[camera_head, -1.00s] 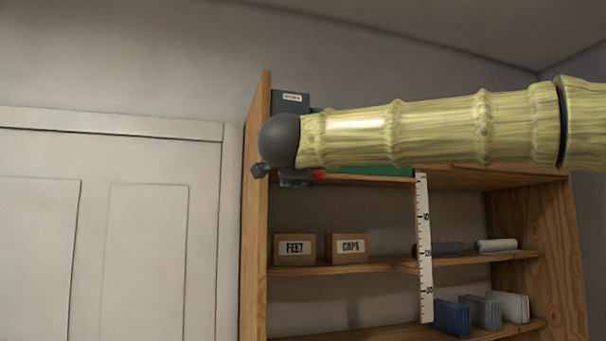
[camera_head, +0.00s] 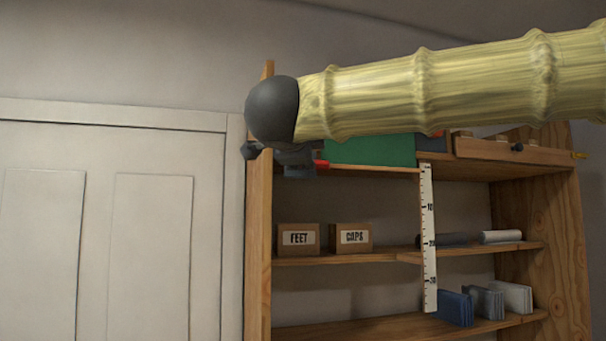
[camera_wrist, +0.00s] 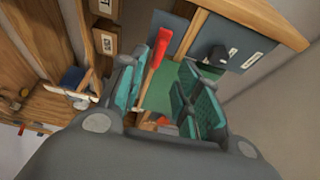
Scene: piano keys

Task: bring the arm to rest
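My bamboo-coloured arm crosses the upper right of the head view, ending in a dark rounded wrist. My gripper (camera_head: 292,160) hangs below it, small and partly hidden, in front of the shelf unit's upper left. In the wrist view my gripper (camera_wrist: 160,80) has its teal-padded fingers apart, with nothing visibly held between them. A red-tipped stick-like thing (camera_wrist: 160,45) shows beyond the gap; its red end (camera_head: 321,163) is close beside the gripper in the head view. I cannot tell whether they touch.
A wooden shelf unit (camera_head: 258,220) holds a green box (camera_head: 370,150), FEET (camera_head: 298,238) and CAPS (camera_head: 351,238) boxes, rolls and blue-grey folded items. A ruler (camera_head: 428,240) hangs down its front. A white door (camera_head: 100,230) is left. Open room shows above the arm.

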